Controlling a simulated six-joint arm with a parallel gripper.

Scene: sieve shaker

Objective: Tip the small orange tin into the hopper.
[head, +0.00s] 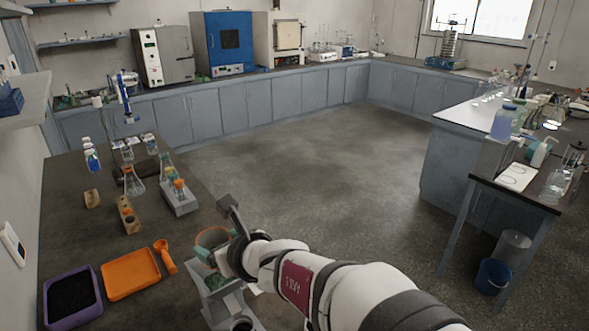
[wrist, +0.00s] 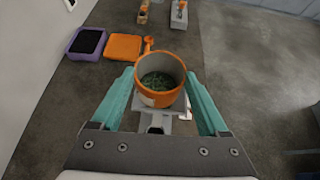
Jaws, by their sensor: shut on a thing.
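The small orange tin (wrist: 160,97) is between the teal fingers of my gripper (wrist: 160,82), which is shut on it. The tin is upright and open at the top, with dark green bits inside. In the head view the tin (head: 210,238) is held above a grey apparatus at the near edge of the bench, which looks like the hopper (head: 212,294). Something green shows in its upper part. In the wrist view the tin and fingers hide most of this apparatus, and only pale grey parts show around the tin.
An orange tray (head: 130,274), an orange scoop (head: 165,257) and a purple tray of dark grains (head: 72,295) lie left of the apparatus.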

